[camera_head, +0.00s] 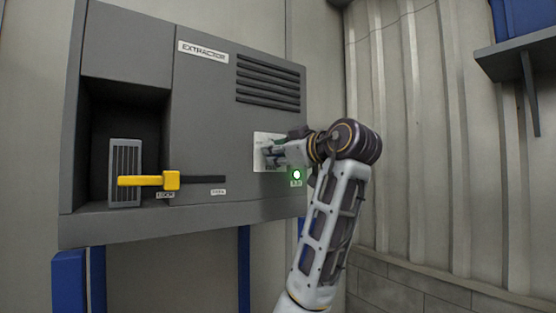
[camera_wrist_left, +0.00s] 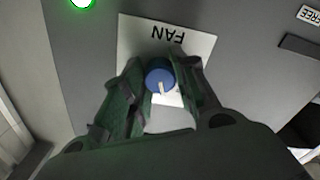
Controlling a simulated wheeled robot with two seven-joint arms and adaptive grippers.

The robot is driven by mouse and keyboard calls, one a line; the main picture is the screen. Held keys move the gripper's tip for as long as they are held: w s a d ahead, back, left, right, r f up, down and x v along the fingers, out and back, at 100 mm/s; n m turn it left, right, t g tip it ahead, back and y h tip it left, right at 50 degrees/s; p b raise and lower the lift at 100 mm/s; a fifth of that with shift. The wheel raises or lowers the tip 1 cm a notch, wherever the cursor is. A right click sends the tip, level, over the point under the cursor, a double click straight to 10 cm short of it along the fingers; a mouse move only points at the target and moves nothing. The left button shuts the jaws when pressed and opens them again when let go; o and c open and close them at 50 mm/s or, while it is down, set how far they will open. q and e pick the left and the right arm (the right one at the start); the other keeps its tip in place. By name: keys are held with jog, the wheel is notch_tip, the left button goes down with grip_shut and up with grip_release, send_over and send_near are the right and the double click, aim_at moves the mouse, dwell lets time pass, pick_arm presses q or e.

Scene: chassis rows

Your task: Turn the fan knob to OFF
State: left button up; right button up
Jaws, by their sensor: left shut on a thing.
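The fan knob (camera_wrist_left: 160,79) is blue and round with a pale pointer mark, seen in the left wrist view on a white plate (camera_wrist_left: 185,42) marked FAN. There the lettering is upside down, and the pointer mark points down in the picture, away from the word. My left gripper (camera_wrist_left: 162,84) is shut on the knob, with one dark green finger on each side. In the head view my left gripper (camera_head: 270,153) is at the white plate (camera_head: 259,139) on the grey extractor housing, and it hides the knob. The OFF marking is not readable. My right gripper is not in view.
A lit green lamp (camera_head: 297,175) is just below and right of the plate. A yellow-handled lever (camera_head: 170,180) with a dark bar lies across the lower housing (camera_head: 205,110). A shelf (camera_head: 515,52) is on the wall at the upper right.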

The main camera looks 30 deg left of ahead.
pick_arm(q)
jog(key=shift+f+n+b, duration=0.15)
jog(key=shift+n+b, duration=1.1)
jog(key=shift+n, duration=2.25)
jog(key=shift+c, duration=0.2)
jog(key=o, duration=1.1)
jog(key=shift+c, duration=0.2)
jog(key=shift+d, duration=0.15)
jog(key=v, duration=1.1)
jog(key=shift+d, duration=0.4)
